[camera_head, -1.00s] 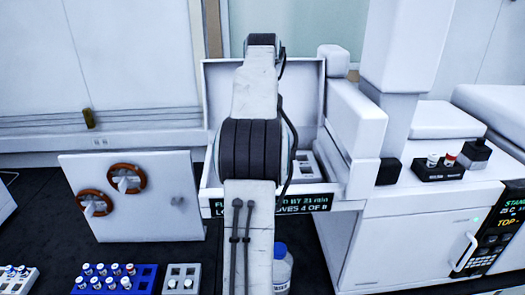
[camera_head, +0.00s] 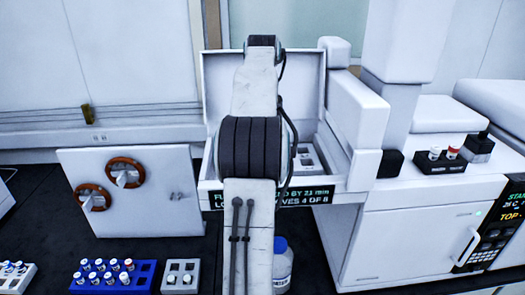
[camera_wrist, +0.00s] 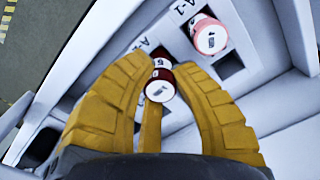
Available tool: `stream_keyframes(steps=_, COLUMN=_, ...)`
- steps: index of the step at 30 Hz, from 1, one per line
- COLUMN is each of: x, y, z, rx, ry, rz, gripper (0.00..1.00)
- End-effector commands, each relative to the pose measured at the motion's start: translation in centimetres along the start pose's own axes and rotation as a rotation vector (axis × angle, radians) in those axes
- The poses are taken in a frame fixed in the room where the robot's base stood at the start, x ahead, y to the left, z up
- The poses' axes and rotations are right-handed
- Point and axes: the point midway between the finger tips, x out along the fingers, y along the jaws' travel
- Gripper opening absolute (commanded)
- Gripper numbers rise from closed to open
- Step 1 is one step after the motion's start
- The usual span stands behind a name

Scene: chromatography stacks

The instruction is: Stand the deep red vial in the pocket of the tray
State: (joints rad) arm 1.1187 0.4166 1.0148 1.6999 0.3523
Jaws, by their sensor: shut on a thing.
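In the wrist view my gripper (camera_wrist: 162,76) is shut on the deep red vial (camera_wrist: 160,85), which has a white top marked with a 5. The vial is between the yellow fingertips, over the pale tray (camera_wrist: 185,52). The tray has dark square pockets, one open and empty pocket (camera_wrist: 229,65) to the right of the vial. I cannot tell whether the vial's lower end is inside a pocket. In the head view the tray (camera_head: 306,160) shows partly inside the open white box; my arm hides the gripper and the held vial.
A vial with a pinkish-red rim (camera_wrist: 209,36) stands in the tray close to the right finger. The box has raised white walls. A blue rack (camera_head: 145,272) with several vials, a grey rack (camera_head: 181,268) and a capped bottle (camera_head: 282,265) stand in front. A black holder (camera_head: 440,165) is at right.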

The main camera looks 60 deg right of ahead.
Motion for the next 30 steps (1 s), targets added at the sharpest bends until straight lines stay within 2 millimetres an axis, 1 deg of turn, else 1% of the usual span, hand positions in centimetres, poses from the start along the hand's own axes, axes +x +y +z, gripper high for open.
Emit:
stream_keyframes(steps=14, x=0.1, y=0.0, z=0.0, rx=0.0, ry=0.0, rz=0.0, gripper=0.0)
stream_keyframes(steps=30, x=1.4, y=0.0, z=0.0, rx=0.0, ry=0.0, rz=0.0, gripper=0.0)
